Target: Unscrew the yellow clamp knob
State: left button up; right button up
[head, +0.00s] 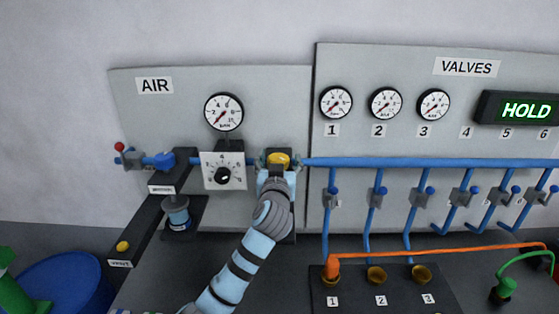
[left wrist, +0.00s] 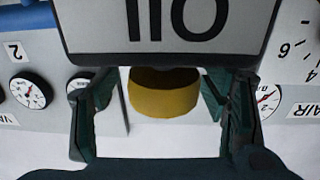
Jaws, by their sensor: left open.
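The yellow clamp knob (head: 278,158) sits on the blue pipe line at the right side of the AIR panel, partly covered from below by my left gripper (head: 277,171). In the left wrist view, which looks upside down, the knob (left wrist: 164,98) is a short, wide yellow cylinder beside a grey box labelled OIL (left wrist: 175,50). The two dark fingers of my left gripper (left wrist: 161,92) stand open on either side of the knob. Gaps show between the knob and both fingers. My right gripper is in neither view.
A dial box (head: 223,170) and a round gauge (head: 223,112) are close left of the knob. Blue valve pipes (head: 330,215) run down to the right. An orange hose (head: 440,252) crosses a black block (head: 350,297) with numbered ports.

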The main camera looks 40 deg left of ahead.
pick_arm(q)
jog(key=shift+s+r, duration=0.1)
jog(key=shift+s, duration=0.3)
jog(key=shift+c, duration=1)
jog(key=c, duration=1)
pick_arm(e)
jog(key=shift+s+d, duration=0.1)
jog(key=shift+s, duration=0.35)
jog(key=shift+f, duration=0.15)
